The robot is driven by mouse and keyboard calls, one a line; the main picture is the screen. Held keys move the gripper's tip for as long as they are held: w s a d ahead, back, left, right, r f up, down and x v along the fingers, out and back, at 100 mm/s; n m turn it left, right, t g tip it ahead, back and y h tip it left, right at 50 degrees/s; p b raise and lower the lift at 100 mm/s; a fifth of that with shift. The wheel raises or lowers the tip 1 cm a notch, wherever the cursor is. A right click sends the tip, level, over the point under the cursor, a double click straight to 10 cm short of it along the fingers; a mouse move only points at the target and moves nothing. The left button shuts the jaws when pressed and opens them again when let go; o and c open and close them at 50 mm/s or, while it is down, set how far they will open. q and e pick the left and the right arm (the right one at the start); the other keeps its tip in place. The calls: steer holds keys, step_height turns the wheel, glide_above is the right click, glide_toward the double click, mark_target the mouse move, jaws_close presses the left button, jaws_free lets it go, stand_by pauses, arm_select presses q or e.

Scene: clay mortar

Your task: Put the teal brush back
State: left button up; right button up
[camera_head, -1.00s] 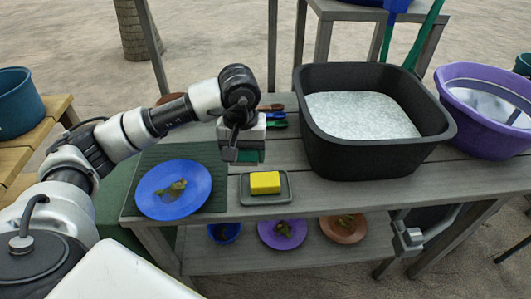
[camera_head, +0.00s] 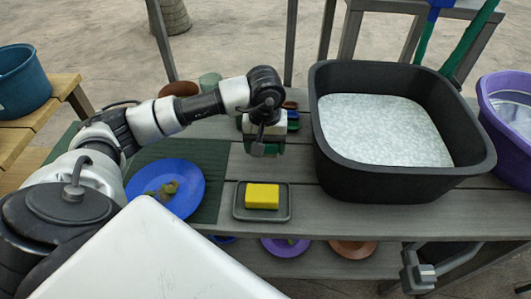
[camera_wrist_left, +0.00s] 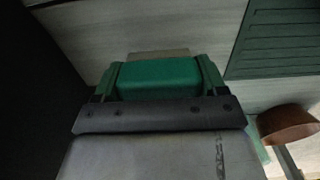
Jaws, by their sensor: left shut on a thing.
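My left gripper (camera_head: 266,150) is over the table, in front of the dish rack of brush handles and behind the soap dish. It is shut on the teal brush (camera_head: 268,148), of which only a small green part shows below the gripper in the head view. In the left wrist view, the brush's green block (camera_wrist_left: 160,78) sits between the fingers, with a pale beige strip (camera_wrist_left: 158,54) beyond it. Several coloured handles, among them a blue one (camera_head: 292,115) and a green one (camera_head: 293,126), lie just behind the gripper, partly hidden by it.
A black tub (camera_head: 480,165) of pale water stands close to the right of the gripper. A yellow sponge (camera_head: 262,196) lies on a grey dish (camera_head: 240,212) in front. A blue plate (camera_head: 190,200) lies on a green mat (camera_head: 216,170) at left. A purple tub (camera_head: 505,140) is at far right.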

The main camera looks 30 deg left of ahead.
mark_target(265, 154)
arm_select(q)
step_height(265, 154, down, 3)
steer(key=shift+f, duration=0.2)
arm_select(e)
steer(key=shift+w+r, duration=0.3)
arm_select(q)
steer(key=o, duration=0.4)
steer(key=shift+f, duration=0.1)
steer(key=o, duration=0.4)
steer(key=shift+o, duration=0.2)
arm_select(e)
steer(key=shift+r, duration=0.25)
arm_select(q)
step_height(265, 154, up, 12)
steer(key=shift+r, duration=0.15)
arm_select(e)
steer(key=shift+s+d+f, duration=0.15)
steer(key=shift+s+f, duration=1)
steer(key=shift+f, duration=0.05)
